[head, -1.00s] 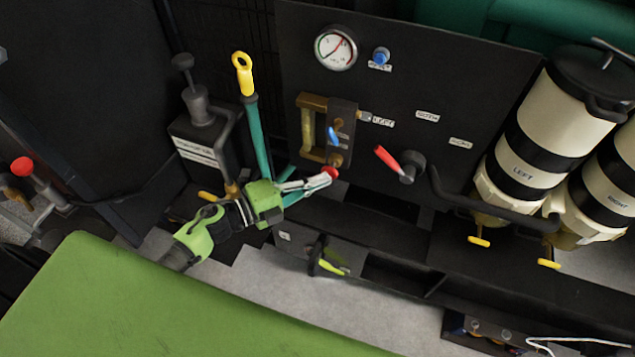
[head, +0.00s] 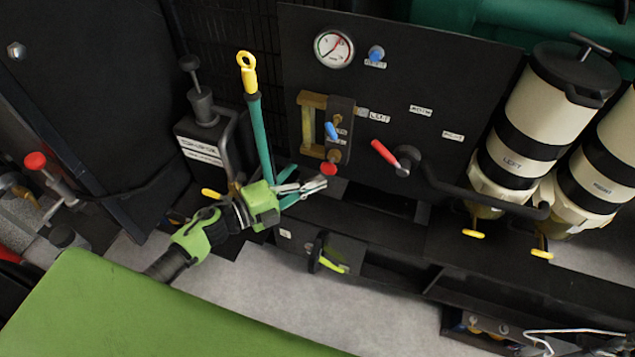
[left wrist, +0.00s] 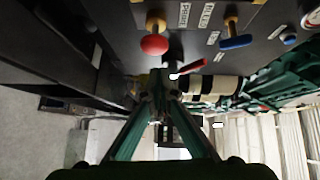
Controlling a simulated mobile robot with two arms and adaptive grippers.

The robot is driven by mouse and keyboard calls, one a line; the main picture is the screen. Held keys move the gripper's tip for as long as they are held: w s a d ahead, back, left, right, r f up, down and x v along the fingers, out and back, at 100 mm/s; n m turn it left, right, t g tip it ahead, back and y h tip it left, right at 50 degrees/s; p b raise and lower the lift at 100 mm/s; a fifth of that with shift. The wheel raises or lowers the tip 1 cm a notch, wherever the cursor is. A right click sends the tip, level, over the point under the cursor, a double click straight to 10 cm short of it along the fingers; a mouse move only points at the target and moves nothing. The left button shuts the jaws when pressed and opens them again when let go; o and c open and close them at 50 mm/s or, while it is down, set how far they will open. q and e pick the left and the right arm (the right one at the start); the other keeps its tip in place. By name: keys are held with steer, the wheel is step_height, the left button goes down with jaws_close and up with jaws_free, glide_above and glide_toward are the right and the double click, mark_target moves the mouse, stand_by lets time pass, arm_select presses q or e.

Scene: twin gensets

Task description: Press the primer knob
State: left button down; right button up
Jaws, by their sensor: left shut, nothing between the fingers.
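A red ball knob (head: 329,169) on a brass stem sticks out low on the black panel, under a blue lever. In the left wrist view the joined fingertips (left wrist: 160,84) are apart from the knob and lower in the picture. My right gripper does not show.
The panel (head: 450,75) carries a gauge (head: 334,48), a blue lever (head: 332,130) and a red-handled valve (head: 384,152). A black plunger pump (head: 201,104) and a yellow-ended teal lever (head: 248,75) stand left. Striped filter canisters (head: 522,125) are right.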

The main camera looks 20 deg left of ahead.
arm_select(q)
steer(key=v, duration=0.9)
steer(key=shift+a+p, duration=0.25)
steer(key=shift+p, duration=0.15)
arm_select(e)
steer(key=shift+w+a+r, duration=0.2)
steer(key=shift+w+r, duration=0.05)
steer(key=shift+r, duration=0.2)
arm_select(q)
steer(key=shift+w+f, duration=0.15)
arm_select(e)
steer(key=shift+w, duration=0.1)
